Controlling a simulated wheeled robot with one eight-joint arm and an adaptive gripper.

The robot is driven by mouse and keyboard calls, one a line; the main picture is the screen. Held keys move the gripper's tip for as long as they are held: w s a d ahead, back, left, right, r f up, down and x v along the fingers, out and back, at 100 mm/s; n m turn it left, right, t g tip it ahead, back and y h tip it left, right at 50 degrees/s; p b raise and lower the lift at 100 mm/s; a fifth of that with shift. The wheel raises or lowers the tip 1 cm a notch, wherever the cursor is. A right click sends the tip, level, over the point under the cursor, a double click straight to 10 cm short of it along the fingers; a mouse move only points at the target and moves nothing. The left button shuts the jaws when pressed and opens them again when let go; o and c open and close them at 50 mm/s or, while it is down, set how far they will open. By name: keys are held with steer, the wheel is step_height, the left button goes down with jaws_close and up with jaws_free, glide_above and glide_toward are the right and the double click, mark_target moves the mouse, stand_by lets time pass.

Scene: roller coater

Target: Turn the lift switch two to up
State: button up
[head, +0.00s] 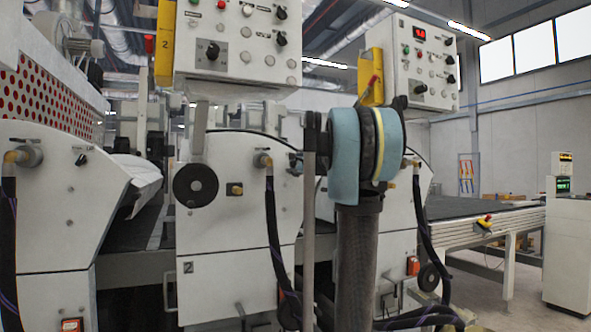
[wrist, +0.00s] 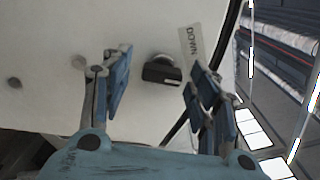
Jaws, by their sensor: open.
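My gripper (wrist: 159,60) is open and empty. Its blue-padded fingers stand on either side of the knob in the picture, with no visible contact; I cannot tell the remaining depth. In the head view, the white machine (head: 238,215) carries a plate marked 2. My arm covers part of its right side, and I cannot make out my gripper there.
A control panel (head: 232,68) with a yellow 2 tag hangs above the machine. Another panel (head: 425,68) hangs to the right. A black hose (head: 271,220) runs down the machine's front. A black handwheel (head: 195,185) sticks out to the left. Open floor shows at far right.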

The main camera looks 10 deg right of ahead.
steer(key=v, duration=1.2)
steer(key=shift+f, duration=0.1)
